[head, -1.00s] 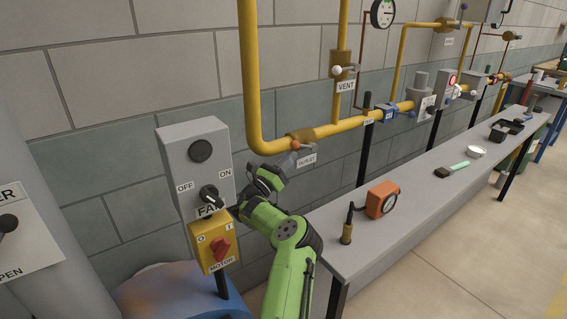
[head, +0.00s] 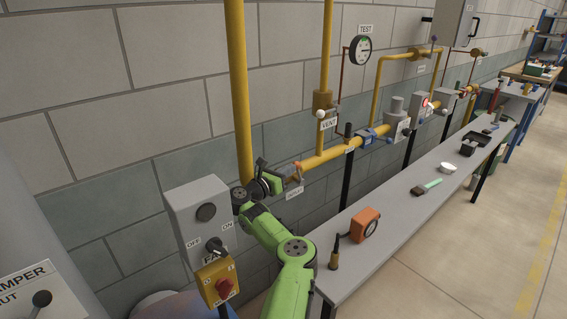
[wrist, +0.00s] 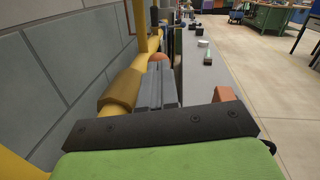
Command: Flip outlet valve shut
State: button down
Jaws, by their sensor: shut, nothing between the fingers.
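The outlet valve sits low on the yellow pipe, above the OUTLET label (head: 294,193). In the wrist view its brass body (wrist: 121,92) is just left of my fingers. Its small orange handle knob (wrist: 157,58) shows just beyond the fingertips; I cannot tell whether they touch. My gripper (head: 293,174) is at the valve in the head view and covers much of it. In the wrist view its grey fingers (wrist: 157,75) are together and hold nothing. The handle's exact angle is mostly hidden.
A grey fan switch box (head: 199,214) and yellow motor switch (head: 218,281) stand left of my arm. The vent valve (head: 322,101) is above right. A long grey bench (head: 400,225) on the right carries an orange device (head: 364,224) and several tools. The block wall is close behind.

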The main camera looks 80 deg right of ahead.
jog(key=shift+s+d+r+p, duration=0.75)
jog(key=shift+s+d+p, duration=0.15)
jog(key=shift+d, duration=0.1)
jog(key=shift+r, duration=0.1)
notch_tip(320, 180, up, 10)
jog(key=shift+p, duration=0.35)
dwell(0.6)
